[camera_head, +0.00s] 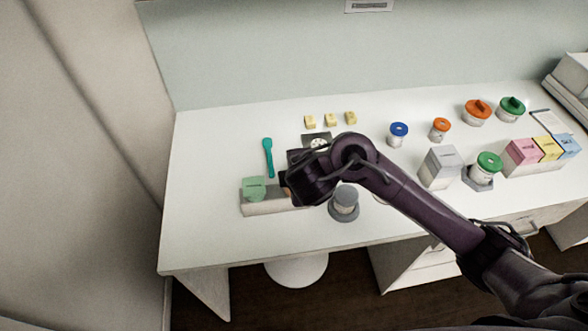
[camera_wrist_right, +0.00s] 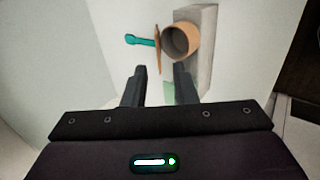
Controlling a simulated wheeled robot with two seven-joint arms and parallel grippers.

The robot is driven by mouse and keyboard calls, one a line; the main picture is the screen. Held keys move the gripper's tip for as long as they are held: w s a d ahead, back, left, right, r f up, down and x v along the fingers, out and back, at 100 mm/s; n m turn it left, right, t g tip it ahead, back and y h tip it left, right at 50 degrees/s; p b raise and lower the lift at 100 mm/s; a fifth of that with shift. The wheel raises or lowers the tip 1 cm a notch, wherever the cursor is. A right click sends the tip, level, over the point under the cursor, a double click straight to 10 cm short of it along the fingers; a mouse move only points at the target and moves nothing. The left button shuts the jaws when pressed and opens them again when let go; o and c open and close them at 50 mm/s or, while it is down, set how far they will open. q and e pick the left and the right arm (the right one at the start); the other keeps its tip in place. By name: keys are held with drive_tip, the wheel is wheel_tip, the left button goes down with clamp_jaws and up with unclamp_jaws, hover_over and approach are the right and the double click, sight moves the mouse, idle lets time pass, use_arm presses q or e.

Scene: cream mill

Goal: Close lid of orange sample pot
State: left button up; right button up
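The orange sample pot (camera_wrist_right: 182,41) shows in the right wrist view, its round mouth open and hollow. Its orange lid (camera_wrist_right: 158,50) stands nearly edge-on beside the rim, raised off the mouth. My right gripper (camera_wrist_right: 160,68) is open, with its two fingers apart and the lid lying ahead of the gap between them. I cannot tell whether a finger touches the lid or pot. In the head view the right arm's wrist covers the pot almost entirely. My left gripper is not in view.
A grey-lidded jar (camera_head: 344,201) stands close right of my wrist. Blue (camera_head: 398,134), orange and green lidded jars and coloured boxes fill the right side. The table's left end is clear.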

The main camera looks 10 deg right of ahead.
drive_tip(key=b+x, duration=0.3)
drive_tip(key=x, duration=0.3)
drive_tip(key=shift+w+d+f+b, duration=0.1)
drive_tip(key=shift+w+f+b, duration=0.2)
drive_tip(key=shift+b, duration=0.1)
drive_tip(key=shift+w+f, duration=0.25)
drive_tip(key=shift+w, duration=0.1)
clamp_jaws()
